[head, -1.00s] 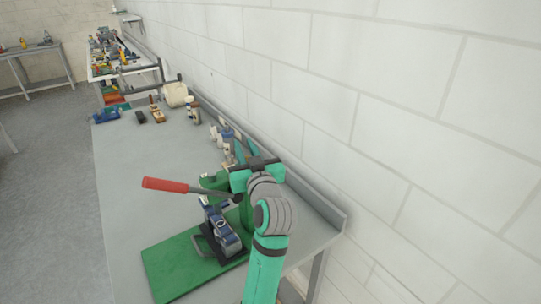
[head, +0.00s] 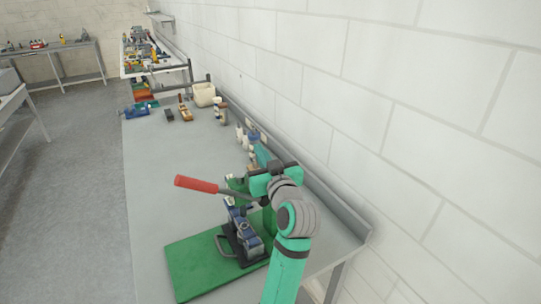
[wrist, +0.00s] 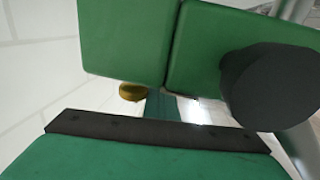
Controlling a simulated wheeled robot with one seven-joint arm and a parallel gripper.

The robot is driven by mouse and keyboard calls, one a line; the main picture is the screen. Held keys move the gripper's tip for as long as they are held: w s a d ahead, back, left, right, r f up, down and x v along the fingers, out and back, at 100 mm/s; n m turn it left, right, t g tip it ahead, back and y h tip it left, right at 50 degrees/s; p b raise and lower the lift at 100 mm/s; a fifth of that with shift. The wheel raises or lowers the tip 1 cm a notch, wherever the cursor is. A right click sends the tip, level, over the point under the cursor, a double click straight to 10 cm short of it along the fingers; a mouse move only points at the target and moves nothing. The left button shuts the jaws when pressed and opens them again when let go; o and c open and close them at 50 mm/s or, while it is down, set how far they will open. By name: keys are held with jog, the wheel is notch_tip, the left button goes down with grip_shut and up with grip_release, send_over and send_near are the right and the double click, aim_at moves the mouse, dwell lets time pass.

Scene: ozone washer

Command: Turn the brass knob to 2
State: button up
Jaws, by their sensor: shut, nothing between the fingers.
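A small brass knob (wrist: 132,91) shows in the wrist view, left of centre, just under the lower edge of a green block. Its number marks cannot be read, and I cannot pick it out in the head view. My gripper (head: 270,178) is behind the green press in the head view, close to the wall side, with its fingertips hidden. In the wrist view its dark-edged teal body fills the bottom, and a narrow teal part (wrist: 162,104) shows beyond it, right of the knob. It is shut and empty; I see no contact with the knob.
The green press (head: 238,185) with its red-handled lever (head: 196,184) stands beside my arm. A green mat (head: 195,268) lies in front. Bottles (head: 247,135) stand behind, near the block wall (head: 400,120). The grey bench (head: 165,180) is clear at left.

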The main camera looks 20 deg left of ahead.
jog(key=shift+m+t+h, duration=0.5)
jog(key=shift+h, duration=0.1)
jog(key=d, duration=0.1)
jog(key=w+d, duration=0.1)
jog(key=d, duration=0.1)
jog(key=w+d+r, duration=0.1)
jog(key=shift+d, duration=0.2)
jog(key=shift+w+d+r, duration=0.1)
jog(key=shift+w+d, duration=0.05)
jog(key=shift+d, duration=0.25)
jog(key=shift+w+d+r, duration=0.1)
jog(key=shift+d, duration=0.3)
jog(key=shift+o, duration=1.1)
jog(key=o, duration=0.4)
jog(key=d, duration=0.1)
jog(key=w+d+f, duration=0.1)
jog(key=d, duration=0.1)
jog(key=w+d, duration=0.1)
jog(key=d, duration=0.1)
jog(key=shift+w+f, duration=0.15)
jog(key=shift+w, duration=0.1)
jog(key=shift+w+d, duration=0.1)
jog(key=shift+d, duration=0.2)
jog(key=shift+w, duration=0.25)
